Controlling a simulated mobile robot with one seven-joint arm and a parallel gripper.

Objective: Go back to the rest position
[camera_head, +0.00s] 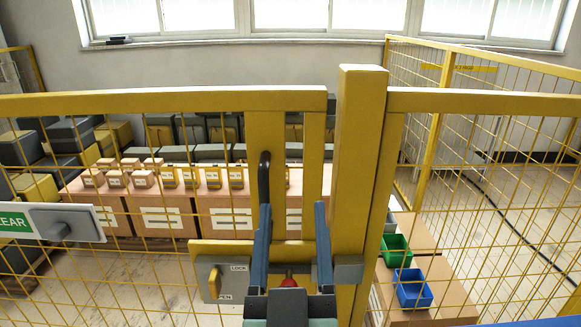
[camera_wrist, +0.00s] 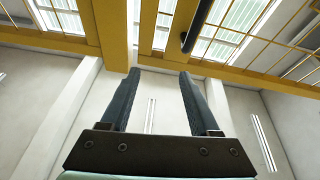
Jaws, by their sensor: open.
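My gripper (camera_head: 293,207) is open and empty in front of the yellow mesh gate, with its two blue-grey fingers apart and pointing up. In the wrist view its fingers (camera_wrist: 160,74) have nothing between them. The gate's black handle (camera_head: 264,178) is upright behind and above the left finger. The handle also shows at the top of the wrist view (camera_wrist: 197,28), beyond the right finger. I cannot tell whether any finger touches the gate. A lock plate (camera_head: 225,268) with a yellow knob (camera_head: 214,283) is left of my gripper, marked LOCK and OPEN.
A thick yellow post (camera_head: 358,150) stands close right of my gripper. Mesh fencing spans both sides. A grey latch with a CLEAR sign (camera_head: 15,222) is at left. Behind the fence are cardboard boxes (camera_head: 161,215), a green bin (camera_head: 396,250) and a blue bin (camera_head: 413,288).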

